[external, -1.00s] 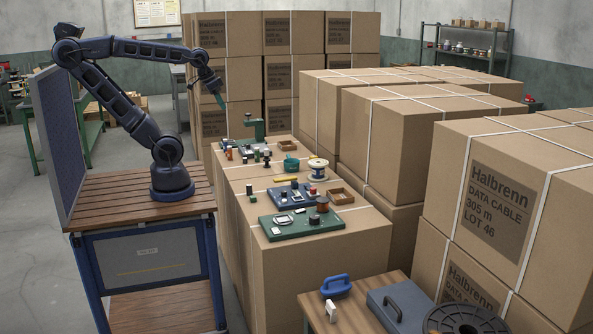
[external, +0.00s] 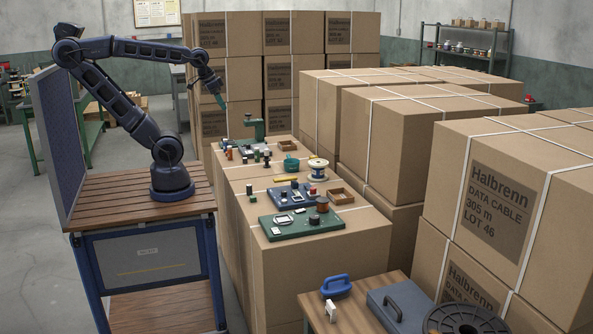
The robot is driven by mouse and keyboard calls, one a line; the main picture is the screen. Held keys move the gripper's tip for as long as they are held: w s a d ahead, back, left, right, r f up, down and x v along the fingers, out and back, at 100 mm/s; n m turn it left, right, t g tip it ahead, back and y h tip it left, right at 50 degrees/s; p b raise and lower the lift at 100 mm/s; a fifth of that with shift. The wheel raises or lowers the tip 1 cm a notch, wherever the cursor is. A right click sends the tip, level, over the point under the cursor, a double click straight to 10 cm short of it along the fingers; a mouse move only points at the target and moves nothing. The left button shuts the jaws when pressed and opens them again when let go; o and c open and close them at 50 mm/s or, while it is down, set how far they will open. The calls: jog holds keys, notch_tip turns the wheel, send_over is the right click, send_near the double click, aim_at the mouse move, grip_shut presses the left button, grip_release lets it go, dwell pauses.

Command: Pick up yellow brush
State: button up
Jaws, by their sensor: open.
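A small flat yellow thing (external: 287,179), which fits the yellow brush, lies on top of the row of cardboard boxes, between the blue board and the teal container. It is too small here to make out bristles or handle. My gripper (external: 221,101) hangs at the end of my outstretched arm, up and to the left of the yellow thing and well apart from it. Its teal fingers point down. They are open and nothing shows between them.
A blue board (external: 279,195), a green board (external: 275,221), a teal container (external: 291,164), a pale spool (external: 318,172) and a wooden tray (external: 340,197) crowd the box top. A green upright stand (external: 258,130) rises at its far end. Taller cartons (external: 400,130) stand to the right.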

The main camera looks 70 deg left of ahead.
jog(key=m+g, duration=0.5)
jog(key=m, duration=1.2)
send_over(314, 156)
jog(key=f, duration=2.8)
jog(key=shift+s+a+f, duration=0.15)
jog(key=shift+s+f, duration=0.05)
jog(key=shift+f, duration=0.2)
jog(key=shift+w+f, duration=0.15)
jog(key=shift+f, duration=5.05)
jog(key=c, duration=1.1)
jog(key=shift+o, duration=0.2)
jog(key=shift+r, duration=0.1)
